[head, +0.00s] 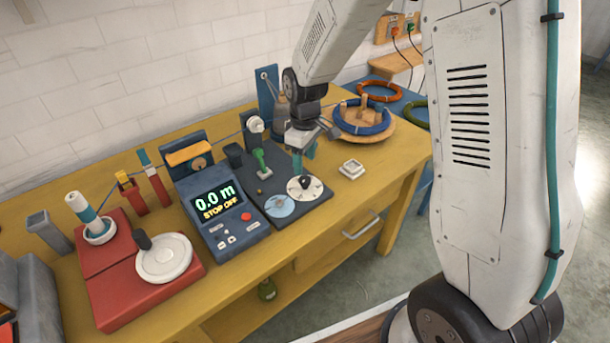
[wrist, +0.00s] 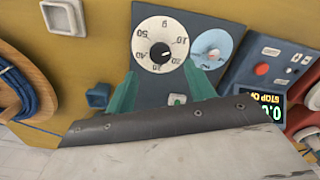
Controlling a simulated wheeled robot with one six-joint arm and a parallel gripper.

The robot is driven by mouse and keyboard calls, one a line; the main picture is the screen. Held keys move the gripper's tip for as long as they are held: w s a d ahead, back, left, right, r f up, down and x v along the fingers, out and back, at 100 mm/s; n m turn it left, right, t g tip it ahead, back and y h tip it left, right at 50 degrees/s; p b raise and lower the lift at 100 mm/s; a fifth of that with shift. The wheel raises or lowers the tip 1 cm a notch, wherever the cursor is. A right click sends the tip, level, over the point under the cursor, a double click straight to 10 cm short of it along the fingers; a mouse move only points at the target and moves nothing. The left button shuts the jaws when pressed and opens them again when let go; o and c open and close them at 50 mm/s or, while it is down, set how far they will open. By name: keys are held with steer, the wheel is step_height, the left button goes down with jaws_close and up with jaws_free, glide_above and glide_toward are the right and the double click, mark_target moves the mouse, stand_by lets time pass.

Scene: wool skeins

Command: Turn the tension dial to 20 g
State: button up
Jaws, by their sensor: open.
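The tension dial (head: 318,188) is a white disc with a black knob on a dark panel, near the front edge of the yellow bench. In the wrist view the dial (wrist: 150,28) appears upside down, with numbers including 10, 20, 30, 40 and 50 around its black knob (wrist: 160,53). I cannot read for certain where the knob points. My gripper (head: 303,160) is above and just behind the dial, pointing down. In the wrist view its teal fingers (wrist: 162,90) are apart, with nothing between them, and the dial lies beyond their tips.
A pale blue disc (head: 279,207) sits left of the dial. The blue counter (head: 226,222) reads "0.0 m STOP OFF". A green lever (head: 262,161) stands close behind. A small white square dish (head: 351,169) and a wooden reel with blue yarn (head: 378,131) are to the right.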

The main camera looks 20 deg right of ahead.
mark_target(305, 179)
step_height(305, 179, down, 6)
steer(key=shift+f, duration=0.15)
steer(key=shift+c, duration=0.3)
steer(key=c, duration=0.9)
